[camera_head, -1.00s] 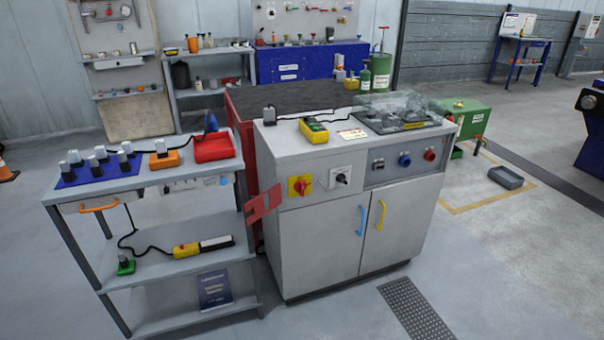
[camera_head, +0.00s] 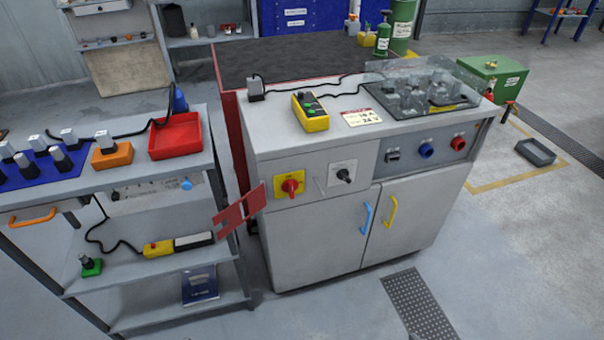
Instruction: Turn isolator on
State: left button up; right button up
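The isolator (camera_head: 290,186) is a red rotary knob on a yellow square plate, on the front upper left of a grey cabinet (camera_head: 318,240). Small lettering on the plate is too small to read, and I cannot tell the knob's position for sure. Right beside it is a white plate with a black rotary knob (camera_head: 343,174). Neither of my grippers shows in the head view.
A red slotted plate (camera_head: 240,209) juts out at the cabinet's left front edge, near the isolator. A grey shelf cart (camera_head: 150,186) with a red tray (camera_head: 175,137) stands to the left. The floor in front of the cabinet is clear, with a dark grate (camera_head: 418,305).

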aim_at(289, 186)
jog(key=i+l, duration=0.2)
jog(key=l, duration=0.15)
jog(key=i+l, duration=0.15)
jog(key=l, duration=0.75)
jog(key=i+l+u, duration=0.1)
jog(key=l, duration=0.45)
